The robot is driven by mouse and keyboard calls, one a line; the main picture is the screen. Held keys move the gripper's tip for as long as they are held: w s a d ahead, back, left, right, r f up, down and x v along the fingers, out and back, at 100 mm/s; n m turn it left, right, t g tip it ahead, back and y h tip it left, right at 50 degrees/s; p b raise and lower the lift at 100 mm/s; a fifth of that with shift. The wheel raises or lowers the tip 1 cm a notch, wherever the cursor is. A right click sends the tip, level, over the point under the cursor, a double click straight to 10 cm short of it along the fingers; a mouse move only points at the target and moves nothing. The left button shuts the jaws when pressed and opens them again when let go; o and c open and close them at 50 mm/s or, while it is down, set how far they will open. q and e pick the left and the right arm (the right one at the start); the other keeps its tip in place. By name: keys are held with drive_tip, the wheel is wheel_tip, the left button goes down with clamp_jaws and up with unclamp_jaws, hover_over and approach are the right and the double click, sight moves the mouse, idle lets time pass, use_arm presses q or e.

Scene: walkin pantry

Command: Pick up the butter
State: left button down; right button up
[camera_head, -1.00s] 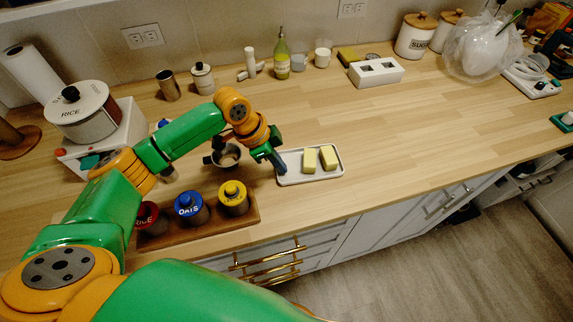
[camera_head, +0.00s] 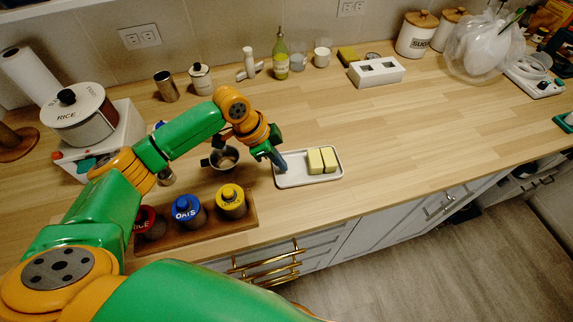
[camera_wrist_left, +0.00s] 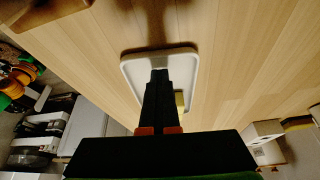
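Two yellow blocks of butter (camera_head: 315,161) lie side by side, touching or nearly so, on the right half of a white tray (camera_head: 292,182). My left gripper (camera_head: 281,164) points down over the left end of the tray, left of the butter and apart from it. In the left wrist view its dark fingers (camera_wrist_left: 160,90) are together with nothing visible between them. There the tray rim (camera_wrist_left: 133,85) surrounds the fingertips, and a bit of butter (camera_wrist_left: 180,101) shows to their right, the rest hidden behind the fingers. My right gripper is not in view.
A metal cup (camera_head: 224,158) stands just left of the gripper. A wooden rack (camera_head: 205,229) with red, blue and yellow-lidded jars is nearer, at the counter's front edge. A white holder (camera_head: 377,73) stands farther back. The counter right of the tray is clear.

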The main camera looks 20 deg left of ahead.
use_arm(q)
drive_tip(key=shift+c, duration=1.4)
unclamp_jaws()
